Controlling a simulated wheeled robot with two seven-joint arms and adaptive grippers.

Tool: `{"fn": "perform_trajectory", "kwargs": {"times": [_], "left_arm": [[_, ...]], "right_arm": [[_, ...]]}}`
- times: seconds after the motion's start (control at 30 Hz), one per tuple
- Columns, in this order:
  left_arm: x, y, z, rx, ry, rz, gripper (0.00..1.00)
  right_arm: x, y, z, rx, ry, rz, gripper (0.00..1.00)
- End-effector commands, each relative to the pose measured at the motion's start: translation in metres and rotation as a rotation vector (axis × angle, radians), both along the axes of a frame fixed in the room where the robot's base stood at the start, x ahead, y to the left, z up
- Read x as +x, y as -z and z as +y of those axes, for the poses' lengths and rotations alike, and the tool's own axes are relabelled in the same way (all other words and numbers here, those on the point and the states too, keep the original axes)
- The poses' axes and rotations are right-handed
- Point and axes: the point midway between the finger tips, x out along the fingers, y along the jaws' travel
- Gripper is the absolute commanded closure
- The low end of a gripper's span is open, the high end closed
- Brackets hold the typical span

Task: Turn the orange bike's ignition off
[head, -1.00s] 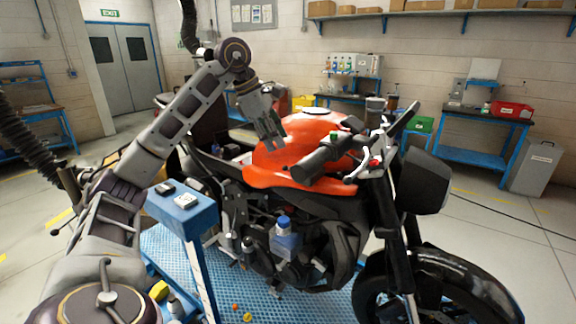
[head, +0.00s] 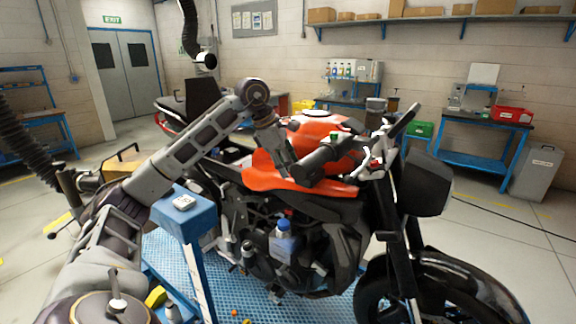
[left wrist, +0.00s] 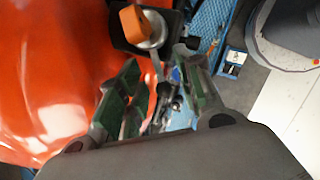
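The orange bike (head: 262,172) stands upright with its front wheel to the right in the head view. My left gripper (head: 290,172) is low beside the orange tank, close to the black handlebar grip (head: 318,160). In the left wrist view, my left gripper (left wrist: 160,92) has its green-padded fingers spread with nothing held between them. An orange key head (left wrist: 135,23) sits at a round silver ignition lock (left wrist: 155,28) in a black housing. It lies beyond the fingertips, near the top of the view, apart from them. The ignition is not clear in the head view. My right gripper is not in view.
The handlebar and its levers (head: 375,160) are close to my left gripper. A blue stand (head: 190,218) with a small device on top is beside my left arm. A blue-capped bottle (head: 283,238) is by the engine. Open floor lies to the right.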

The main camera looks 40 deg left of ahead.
Motion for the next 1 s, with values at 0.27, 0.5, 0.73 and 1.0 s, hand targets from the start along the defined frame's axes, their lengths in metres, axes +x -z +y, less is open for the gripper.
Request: {"fn": "perform_trajectory", "kwargs": {"times": [0.27, 0.5, 0.73, 1.0], "left_arm": [[-0.0002, -0.0002, 0.0, 0.0, 0.0, 0.0, 0.78], [-0.0002, -0.0002, 0.0001, 0.0, 0.0, 0.0, 1.0], [-0.0001, -0.0004, 0.0001, 0.0, 0.0, 0.0, 1.0], [0.003, -0.0015, -0.003, 0.0, 0.0, 0.0, 1.0]], "right_arm": [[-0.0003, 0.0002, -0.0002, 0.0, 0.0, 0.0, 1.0], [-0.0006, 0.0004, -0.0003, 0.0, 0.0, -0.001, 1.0], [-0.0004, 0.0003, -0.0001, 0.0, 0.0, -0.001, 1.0], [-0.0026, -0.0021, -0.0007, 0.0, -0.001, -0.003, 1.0]]}}
